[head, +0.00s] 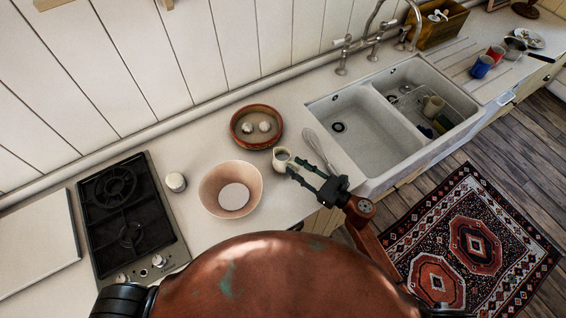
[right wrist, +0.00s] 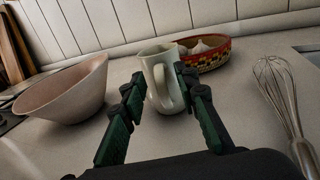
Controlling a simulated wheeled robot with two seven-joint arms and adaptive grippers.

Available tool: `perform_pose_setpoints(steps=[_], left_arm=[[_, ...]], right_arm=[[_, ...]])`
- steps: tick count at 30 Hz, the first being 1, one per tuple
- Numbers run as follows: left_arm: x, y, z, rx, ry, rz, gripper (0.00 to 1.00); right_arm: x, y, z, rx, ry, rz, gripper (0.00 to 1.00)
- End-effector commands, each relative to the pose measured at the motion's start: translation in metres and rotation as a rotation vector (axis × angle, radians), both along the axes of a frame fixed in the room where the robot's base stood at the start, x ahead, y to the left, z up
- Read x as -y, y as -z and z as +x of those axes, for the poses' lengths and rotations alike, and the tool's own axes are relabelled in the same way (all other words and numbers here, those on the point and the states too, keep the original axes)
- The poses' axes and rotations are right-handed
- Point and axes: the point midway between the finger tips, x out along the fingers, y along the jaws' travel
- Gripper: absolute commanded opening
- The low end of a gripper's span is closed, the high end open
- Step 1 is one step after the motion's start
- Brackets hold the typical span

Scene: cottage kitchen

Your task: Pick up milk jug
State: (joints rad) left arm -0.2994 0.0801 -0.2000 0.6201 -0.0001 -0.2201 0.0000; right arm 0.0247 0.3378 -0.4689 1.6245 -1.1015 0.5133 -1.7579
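The milk jug (head: 281,157) is a small cream-white jug standing upright on the counter, between the pink bowl and the whisk. In the right wrist view the jug (right wrist: 162,75) has its handle toward me. My right gripper (head: 294,165) is open, with its fingertips right at the jug. In the wrist view the fingers of the gripper (right wrist: 158,88) stand apart, one on each side of the jug. The right fingertip overlaps the jug's right edge; I cannot tell whether it touches. My left gripper is not in view.
A pink bowl (head: 230,189) stands left of the jug. A patterned red dish (head: 256,127) with pale round items is close behind it. A whisk (head: 318,148) lies to the right, before the sink (head: 345,125). A hob (head: 130,215) is further left.

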Motion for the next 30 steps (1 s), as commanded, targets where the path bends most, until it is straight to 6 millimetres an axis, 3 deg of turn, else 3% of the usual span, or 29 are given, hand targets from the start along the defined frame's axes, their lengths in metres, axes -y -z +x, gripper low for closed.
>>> perform_pose_setpoints(steps=[11,30], left_arm=[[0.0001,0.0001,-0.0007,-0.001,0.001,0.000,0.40],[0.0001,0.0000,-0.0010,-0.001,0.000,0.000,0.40]], right_arm=[[0.0003,-0.0002,-0.0001,0.000,0.000,0.000,0.01],[0.0000,-0.0016,0.0001,0.002,0.000,0.002,0.00]])
